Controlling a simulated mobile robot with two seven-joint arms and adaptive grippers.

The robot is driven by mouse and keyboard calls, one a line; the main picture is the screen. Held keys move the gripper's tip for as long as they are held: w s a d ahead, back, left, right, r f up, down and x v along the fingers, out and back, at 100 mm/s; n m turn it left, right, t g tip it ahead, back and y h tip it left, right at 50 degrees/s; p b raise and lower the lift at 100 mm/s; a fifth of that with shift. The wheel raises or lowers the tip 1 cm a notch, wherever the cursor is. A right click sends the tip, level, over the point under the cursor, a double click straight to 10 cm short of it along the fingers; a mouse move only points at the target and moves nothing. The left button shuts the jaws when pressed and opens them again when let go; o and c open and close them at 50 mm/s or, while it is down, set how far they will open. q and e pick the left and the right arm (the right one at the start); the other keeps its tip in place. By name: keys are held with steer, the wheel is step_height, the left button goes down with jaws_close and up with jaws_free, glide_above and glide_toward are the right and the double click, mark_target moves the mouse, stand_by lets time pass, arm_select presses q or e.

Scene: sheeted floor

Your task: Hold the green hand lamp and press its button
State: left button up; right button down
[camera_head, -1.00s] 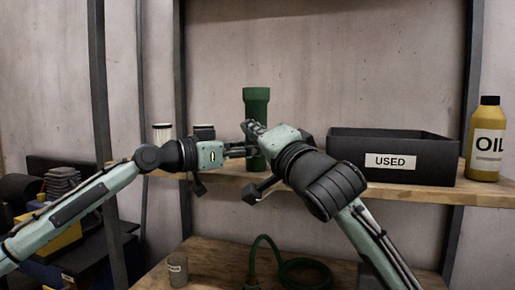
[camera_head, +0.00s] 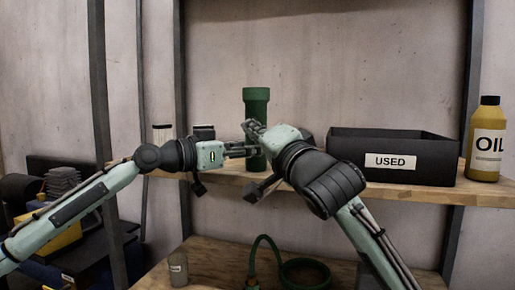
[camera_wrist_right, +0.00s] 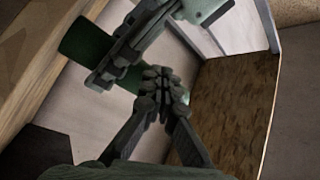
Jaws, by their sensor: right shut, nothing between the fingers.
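The green hand lamp (camera_head: 256,104) is upright in the head view, above the upper shelf. Its wide head is at the top and its lower body is partly hidden by my grippers. My left gripper (camera_head: 246,151) comes in from the left with its fingers against the lamp's body; it looks closed around it. My right gripper (camera_head: 250,128) is shut and empty, its fingertips right at the front of the lamp. In the right wrist view its fingertips (camera_wrist_right: 158,80) meet close to the lamp's green body (camera_wrist_right: 88,42) and the left gripper's fingers. The button is hidden.
A black bin (camera_head: 340,162) marked USED stands on the shelf (camera_head: 225,183) to the right, with a yellow oil bottle (camera_head: 487,145) beyond it. A green hose (camera_head: 318,268) and a small cup (camera_head: 178,268) are on the lower shelf. Dark uprights flank the shelf.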

steer(key=shift+w+d, duration=0.1)
steer(key=shift+w, duration=0.1)
steer(key=shift+s, duration=0.4)
stand_by(0.3)
steer(key=s+a, duration=0.2)
steer(key=s, duration=0.3)
steer(key=shift+s, duration=0.4)
arm_select(q)
steer(key=o, duration=1.4)
steer(key=shift+c, duration=0.2)
steer(key=shift+a, duration=0.1)
